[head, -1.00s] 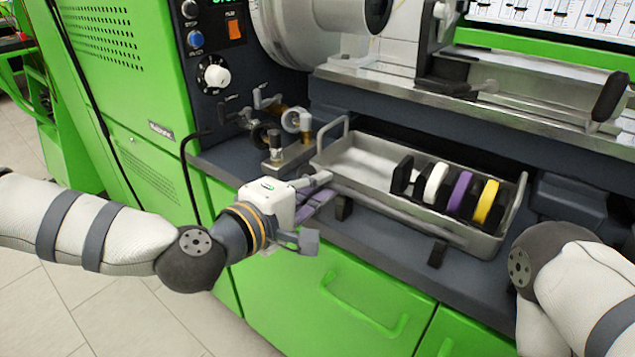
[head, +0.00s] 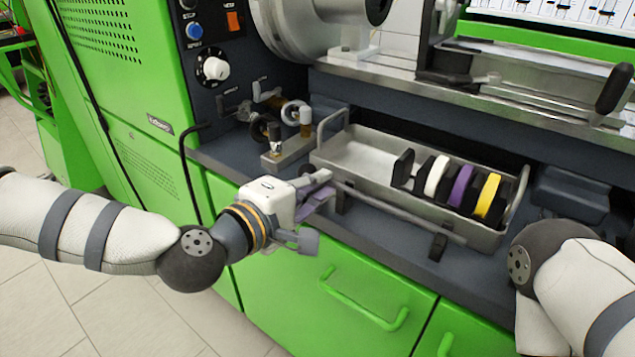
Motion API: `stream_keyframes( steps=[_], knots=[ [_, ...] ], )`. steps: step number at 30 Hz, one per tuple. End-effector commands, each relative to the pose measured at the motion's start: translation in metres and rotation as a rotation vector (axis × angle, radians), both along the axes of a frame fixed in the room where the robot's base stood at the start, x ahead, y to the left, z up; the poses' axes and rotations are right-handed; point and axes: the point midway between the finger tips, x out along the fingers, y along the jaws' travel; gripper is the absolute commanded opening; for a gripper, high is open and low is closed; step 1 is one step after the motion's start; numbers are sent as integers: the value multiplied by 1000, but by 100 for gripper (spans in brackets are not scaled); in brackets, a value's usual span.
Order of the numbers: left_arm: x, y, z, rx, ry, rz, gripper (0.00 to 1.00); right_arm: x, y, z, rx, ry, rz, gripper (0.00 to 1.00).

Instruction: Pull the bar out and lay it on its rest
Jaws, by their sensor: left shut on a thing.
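The bar (head: 400,214) is a thin grey rod running along the front of the bench, sloping down to the right in the head view. Its left end meets the purple fingers of my left gripper (head: 318,193), which is shut on it. Two small black rest blocks stand at the bench's front edge, a left one (head: 343,201) and a right one (head: 437,247). The bar passes over both; I cannot tell whether it touches them. My right gripper is out of view; only part of my right arm shows.
A metal tray (head: 352,157) with black, white, purple and yellow discs stands just behind the bar. Valves and fittings (head: 287,135) are at its left. A bent black rod (head: 184,165) rises left of my gripper. Green drawers with handles (head: 365,310) lie below.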

Motion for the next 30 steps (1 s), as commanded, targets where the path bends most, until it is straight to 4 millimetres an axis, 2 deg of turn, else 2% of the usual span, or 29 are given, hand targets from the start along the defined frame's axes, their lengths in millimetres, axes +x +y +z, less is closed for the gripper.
stream_keyframes(
  steps=[2,3,6,16,24,30],
  knots=[
    [0,0,1,-1,-2,0,0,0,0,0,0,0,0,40],
    [0,0,1,-1,-2,0,12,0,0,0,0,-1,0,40],
    [0,0,1,-1,-2,0,33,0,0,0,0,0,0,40],
    [-4,3,1,1,1,0,33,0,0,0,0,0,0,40],
    [-47,34,12,-1,0,1,33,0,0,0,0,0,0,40],
    [-60,43,15,-1,-1,0,33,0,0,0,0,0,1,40]
  ],
)
